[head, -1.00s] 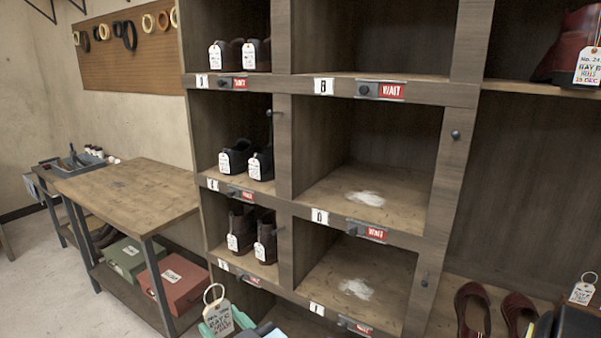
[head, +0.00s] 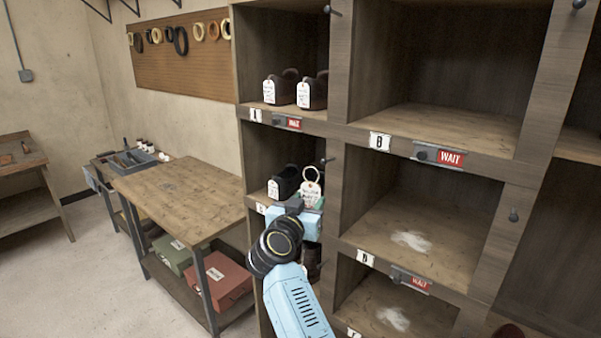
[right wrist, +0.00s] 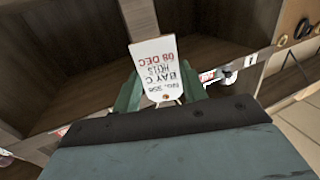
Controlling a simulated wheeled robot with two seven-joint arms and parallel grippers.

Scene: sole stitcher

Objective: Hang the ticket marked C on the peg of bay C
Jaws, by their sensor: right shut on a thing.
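The ticket (head: 312,193), a white tag on a pale ring, is held by my right gripper (head: 309,212) in front of the bay below bay A. In the right wrist view the ticket (right wrist: 158,68) appears upside down between the green fingers and reads BAY C, 08 DEC. A dark peg (head: 326,160) sticks out of the post at that bay's upper right, close above the ring; I see no clear contact between them. The bay's label (head: 261,208) is too small to read. Dark tagged shoes (head: 284,184) stand inside, partly hidden by my gripper. My left gripper is out of view.
Bay A holds tagged shoes (head: 312,94). Bay B (head: 440,120) is empty, and bay D has a white patch (head: 412,241) on its floor. More pegs (head: 513,215) stick out of the posts. A wooden bench (head: 180,200) with boxes below stands left of the shelving.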

